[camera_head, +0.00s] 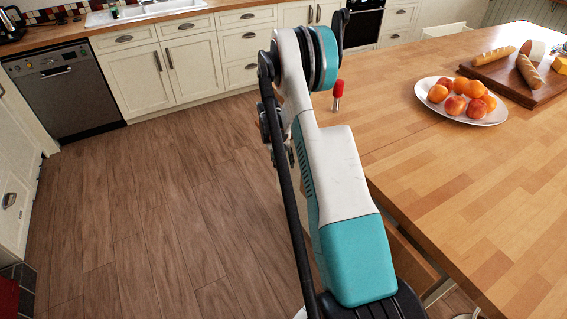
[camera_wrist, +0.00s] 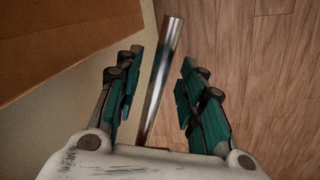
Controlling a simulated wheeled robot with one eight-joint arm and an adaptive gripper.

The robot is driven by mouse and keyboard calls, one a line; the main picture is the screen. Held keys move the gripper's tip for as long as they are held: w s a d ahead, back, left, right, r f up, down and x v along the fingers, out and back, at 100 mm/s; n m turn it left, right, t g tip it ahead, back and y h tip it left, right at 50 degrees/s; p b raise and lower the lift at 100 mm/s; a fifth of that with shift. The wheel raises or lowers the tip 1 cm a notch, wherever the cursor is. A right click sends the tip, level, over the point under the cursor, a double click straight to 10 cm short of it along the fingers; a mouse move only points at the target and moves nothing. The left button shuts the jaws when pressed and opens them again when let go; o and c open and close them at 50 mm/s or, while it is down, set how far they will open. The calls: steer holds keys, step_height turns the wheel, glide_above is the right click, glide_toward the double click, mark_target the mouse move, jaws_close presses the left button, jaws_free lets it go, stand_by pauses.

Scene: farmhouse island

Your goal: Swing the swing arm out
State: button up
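A shiny metal bar (camera_wrist: 166,70), apparently the swing arm, runs lengthwise between the fingers of my gripper (camera_wrist: 160,88) in the wrist view. The gripper is open, with a visible gap on both sides of the bar. The bar's lower end is hidden behind the gripper's body. The pale side panel (camera_wrist: 75,100) of the island lies to the left of the bar, below the wooden top edge (camera_wrist: 60,40).
The island's wooden top (camera_head: 440,170) carries a plate of fruit (camera_head: 462,100), a cutting board (camera_head: 510,75) with bread and a red-topped shaker (camera_head: 338,90). An open-looking wooden part (camera_head: 412,262) shows at the island's near side. The wood floor (camera_head: 150,210) to the left is clear.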

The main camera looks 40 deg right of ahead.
jaws_close()
steer(key=shift+a, duration=0.1)
